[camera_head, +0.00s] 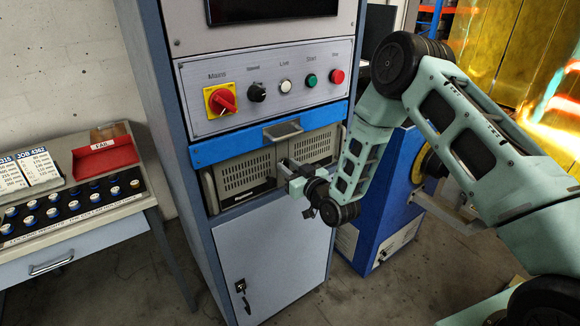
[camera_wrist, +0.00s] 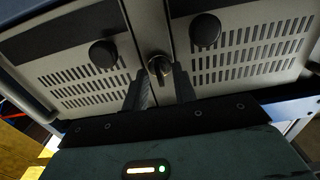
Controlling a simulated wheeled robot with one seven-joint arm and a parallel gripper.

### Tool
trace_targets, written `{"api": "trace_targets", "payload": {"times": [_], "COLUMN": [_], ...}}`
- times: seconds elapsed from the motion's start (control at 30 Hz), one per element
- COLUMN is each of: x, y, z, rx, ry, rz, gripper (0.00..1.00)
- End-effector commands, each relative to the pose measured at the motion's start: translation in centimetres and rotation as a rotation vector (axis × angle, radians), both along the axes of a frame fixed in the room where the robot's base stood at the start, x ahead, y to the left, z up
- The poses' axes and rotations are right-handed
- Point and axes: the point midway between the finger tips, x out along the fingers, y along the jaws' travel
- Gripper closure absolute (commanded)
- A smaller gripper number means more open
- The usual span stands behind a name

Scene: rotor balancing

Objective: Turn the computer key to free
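The computer (camera_head: 245,177) is a beige unit with slotted vents, set in the cabinet below a blue drawer. Its key (camera_wrist: 159,67) sits in a round lock at the middle of the front in the wrist view, between two vented panels. My gripper (camera_head: 284,168) is at the computer's front. In the wrist view my gripper (camera_wrist: 161,72) has its two dark fingers apart, one on either side of the key. I cannot tell whether a fingertip touches it. In the head view my gripper hides the key, and I cannot read any lock markings.
Two black knobs (camera_wrist: 103,53) (camera_wrist: 205,31) flank the lock. The blue drawer (camera_head: 230,148) with its handle (camera_head: 283,131) is just above my gripper. A control panel (camera_head: 260,85) is higher up. Another key (camera_head: 245,300) hangs in the lower door. A bench (camera_head: 90,235) stands at left.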

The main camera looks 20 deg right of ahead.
Motion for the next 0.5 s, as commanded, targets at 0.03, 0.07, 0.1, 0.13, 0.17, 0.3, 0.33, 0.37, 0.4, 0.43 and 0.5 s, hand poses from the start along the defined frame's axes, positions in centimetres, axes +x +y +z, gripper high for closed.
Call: {"api": "trace_targets", "payload": {"times": [0.03,0.07,0.1,0.13,0.17,0.3,0.33,0.37,0.4,0.43,0.5], "x": [-0.01,-0.01,-0.01,-0.02,-0.01,-0.02,-0.02,-0.02,-0.03,-0.03,-0.03], "y": [0.02,0.02,0.01,0.02,0.01,0.0,0.0,0.0,0.0,0.0,-0.01], "z": [-0.01,-0.01,-0.01,-0.01,0.0,0.01,0.01,0.02,0.02,0.02,0.01], "rx": [0.0,0.0,0.0,0.0,0.0,0.0,0.0,0.0,0.0,0.0,0.003], "ry": [0.0,0.0,0.0,0.0,0.0,-0.001,-0.001,-0.001,-0.001,-0.001,0.0], "rz": [0.0,0.0,0.0,0.0,0.0,0.0,0.0,0.0,0.0,0.0,0.0], "gripper": [0.73,0.73,0.73,0.73,0.76,1.0,1.0,1.0,1.0,1.0,1.0]}}
